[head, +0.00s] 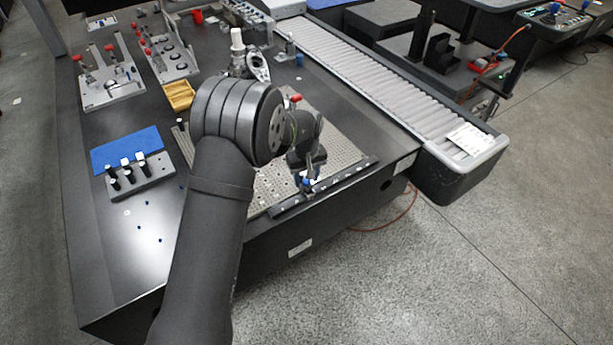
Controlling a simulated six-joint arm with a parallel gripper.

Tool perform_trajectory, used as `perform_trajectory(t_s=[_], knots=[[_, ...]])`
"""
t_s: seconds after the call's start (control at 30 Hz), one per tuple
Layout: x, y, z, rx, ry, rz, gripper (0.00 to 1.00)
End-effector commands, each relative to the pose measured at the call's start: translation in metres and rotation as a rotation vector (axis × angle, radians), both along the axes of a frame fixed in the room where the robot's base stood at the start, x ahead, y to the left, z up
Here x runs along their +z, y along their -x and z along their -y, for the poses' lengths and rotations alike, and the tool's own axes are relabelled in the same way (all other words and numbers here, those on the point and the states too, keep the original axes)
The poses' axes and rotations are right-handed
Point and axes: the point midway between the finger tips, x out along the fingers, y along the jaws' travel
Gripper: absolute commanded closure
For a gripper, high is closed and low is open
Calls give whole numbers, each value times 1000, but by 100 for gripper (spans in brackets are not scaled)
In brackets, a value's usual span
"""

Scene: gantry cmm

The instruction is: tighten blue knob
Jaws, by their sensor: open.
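A small blue knob (306,184) shows at the black front rail (335,184) of the perforated metal plate. My gripper (305,176) points down right at the knob, with its jaws open. The view is too small to tell whether the fingers are around the knob or just above it. My arm hides part of the plate (347,152). A second small blue piece (299,59) stands farther back, beside the conveyor.
A roller conveyor (375,75) runs along the right of the dark table. On the left are a blue mat (126,146), a grey block with black-handled tools (148,181), a yellow tray (179,95), and clamp fixtures (108,88). The table's front edge is close to my gripper.

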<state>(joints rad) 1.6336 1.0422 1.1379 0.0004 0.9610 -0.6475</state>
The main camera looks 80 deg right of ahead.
Motion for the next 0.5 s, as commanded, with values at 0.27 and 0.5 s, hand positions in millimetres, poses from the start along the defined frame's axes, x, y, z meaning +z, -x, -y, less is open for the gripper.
perform_trajectory(t_s=[0.27, 0.5], knots=[[0, 0, 0, 0, 0, 0, 88], [0, 0, 0, -6, 0, 0, 100]])
